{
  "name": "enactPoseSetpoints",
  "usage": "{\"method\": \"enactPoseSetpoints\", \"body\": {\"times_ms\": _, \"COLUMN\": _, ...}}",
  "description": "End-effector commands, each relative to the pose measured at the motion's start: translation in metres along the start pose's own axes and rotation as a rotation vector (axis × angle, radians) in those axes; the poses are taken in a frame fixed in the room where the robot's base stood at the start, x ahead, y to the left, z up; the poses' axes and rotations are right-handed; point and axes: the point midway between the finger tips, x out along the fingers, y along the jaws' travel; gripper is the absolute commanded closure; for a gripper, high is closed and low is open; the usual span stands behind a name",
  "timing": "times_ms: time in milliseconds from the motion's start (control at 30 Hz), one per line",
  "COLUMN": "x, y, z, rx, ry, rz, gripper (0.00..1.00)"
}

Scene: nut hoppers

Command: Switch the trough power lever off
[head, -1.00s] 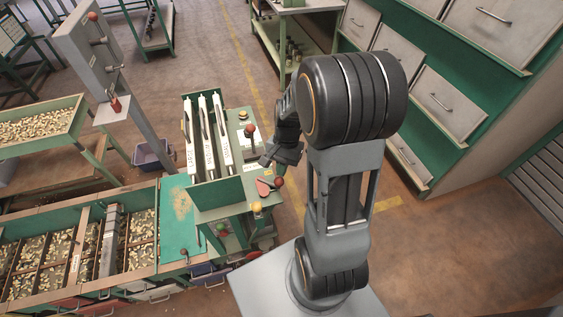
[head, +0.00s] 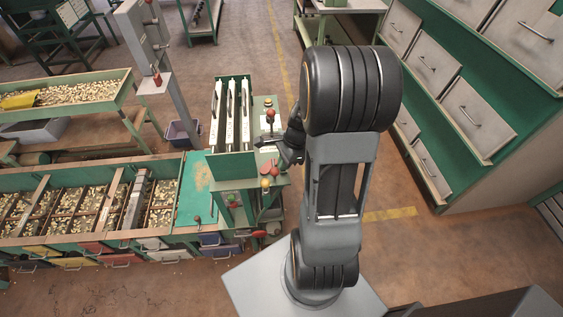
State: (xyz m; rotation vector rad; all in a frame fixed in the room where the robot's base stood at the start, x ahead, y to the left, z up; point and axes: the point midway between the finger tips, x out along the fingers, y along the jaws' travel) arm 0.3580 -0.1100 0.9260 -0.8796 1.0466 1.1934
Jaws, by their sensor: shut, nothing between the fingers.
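A green control stand holds a pale panel (head: 268,130) on its right side. A lever with a red ball knob (head: 270,113) stands up from this panel. Lower on the stand are a red-knobbed lever (head: 276,169) and a yellow knob (head: 265,184). I cannot read which lever is the trough power lever. My gripper (head: 266,143) is shut and empty. It is dark and points left over the panel, just below the upper red knob in the picture. I cannot tell whether it touches anything. The green trough (head: 90,238) of nuts runs left of the stand.
Tall white plates (head: 231,110) stand in the stand beside the panel. A grey post (head: 163,85) with a red-handled lever (head: 156,77) rises behind the trough. Green drawer cabinets (head: 470,110) line the right. Open floor (head: 430,250) lies right of my arm.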

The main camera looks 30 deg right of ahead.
Motion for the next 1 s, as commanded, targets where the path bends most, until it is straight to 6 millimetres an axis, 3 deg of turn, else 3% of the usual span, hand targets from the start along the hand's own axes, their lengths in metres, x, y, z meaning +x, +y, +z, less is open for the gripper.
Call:
{"method": "enactPoseSetpoints", "body": {"times_ms": 767, "x": -0.001, "y": 0.001, "z": 0.000, "rx": 0.007, "ry": 0.000, "rz": -0.003, "gripper": 1.00}}
{"method": "enactPoseSetpoints", "body": {"times_ms": 1000, "x": -0.015, "y": 0.001, "z": 0.001, "rx": 0.006, "ry": 0.000, "rz": -0.002, "gripper": 1.00}}
